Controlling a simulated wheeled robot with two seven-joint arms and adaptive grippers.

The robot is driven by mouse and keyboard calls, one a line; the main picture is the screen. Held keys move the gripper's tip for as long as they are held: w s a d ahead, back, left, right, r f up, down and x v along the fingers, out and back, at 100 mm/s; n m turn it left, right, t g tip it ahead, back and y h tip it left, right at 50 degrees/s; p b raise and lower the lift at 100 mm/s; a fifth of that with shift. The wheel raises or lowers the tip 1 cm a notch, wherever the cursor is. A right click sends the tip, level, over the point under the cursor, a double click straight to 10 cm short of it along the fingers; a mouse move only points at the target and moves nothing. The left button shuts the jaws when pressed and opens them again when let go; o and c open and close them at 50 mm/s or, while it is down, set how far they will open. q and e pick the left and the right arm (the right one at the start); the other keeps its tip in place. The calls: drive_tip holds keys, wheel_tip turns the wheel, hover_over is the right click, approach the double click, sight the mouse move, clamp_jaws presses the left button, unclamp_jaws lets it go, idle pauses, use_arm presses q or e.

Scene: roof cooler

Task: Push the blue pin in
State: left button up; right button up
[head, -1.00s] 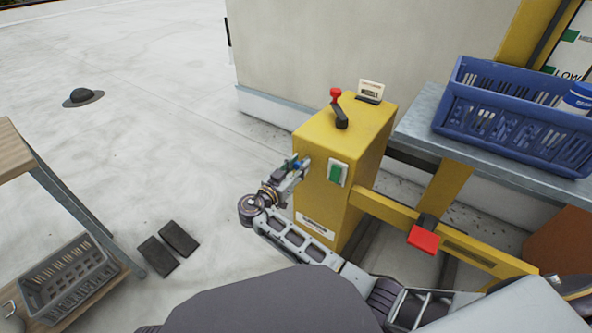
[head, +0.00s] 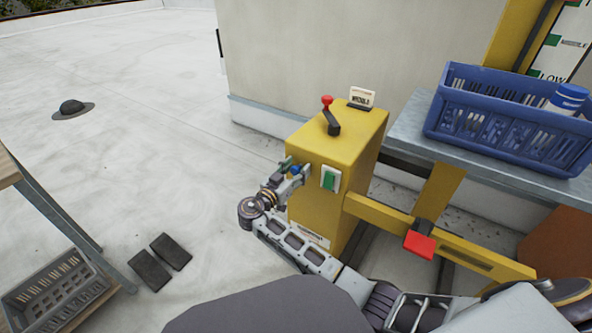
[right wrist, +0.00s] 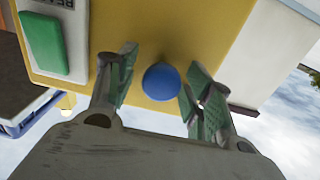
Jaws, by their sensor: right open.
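The blue pin (right wrist: 161,82) has a round blue head against the side of the yellow box. My right gripper (right wrist: 156,92) is open, with one finger on each side of the blue head and a gap visible on both sides. In the head view the right gripper (head: 292,172) is at the left face of the yellow box (head: 326,195), and the blue pin (head: 295,169) shows small between its fingers. How deep the pin sits cannot be told. My left gripper is not in view.
A green button (head: 329,179) and a red-knobbed lever (head: 329,115) are on the box. A red pedal-like block (head: 419,244) sits on the yellow rail. A blue basket (head: 480,130) stands on the right shelf.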

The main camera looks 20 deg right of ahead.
drive_tip(key=shift+r, duration=5.05)
drive_tip(key=shift+f, duration=0.1)
